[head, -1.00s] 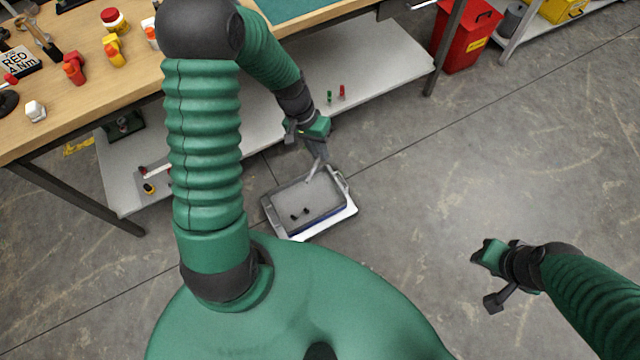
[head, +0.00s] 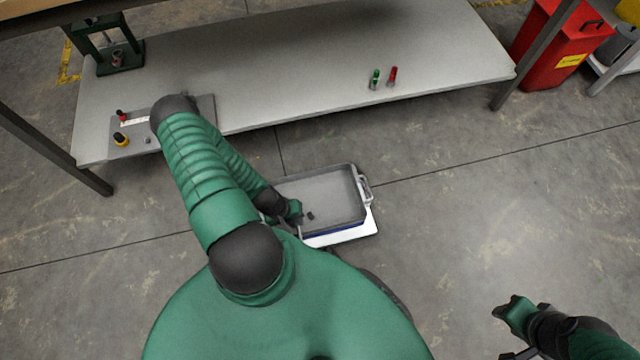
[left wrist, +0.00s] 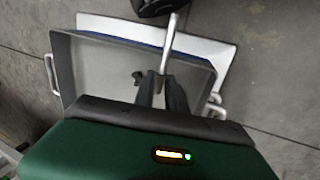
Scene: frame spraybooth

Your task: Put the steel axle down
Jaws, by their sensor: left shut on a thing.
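My left gripper (left wrist: 163,92) is shut on the steel axle (left wrist: 171,42), a plain shiny rod that sticks out past the fingertips in the left wrist view. In the head view the left gripper (head: 296,214) is over the near left part of a grey tray (head: 330,188) with handles. The axle's outer end lies across the tray's rim in the left wrist view; I cannot tell whether it touches. A small dark piece (head: 310,216) lies in the tray, beside the fingers. My right gripper (head: 512,335) is at the lower right, partly cut off, away from the tray.
A red bin (head: 550,50) stands back right. Floor right is clear.

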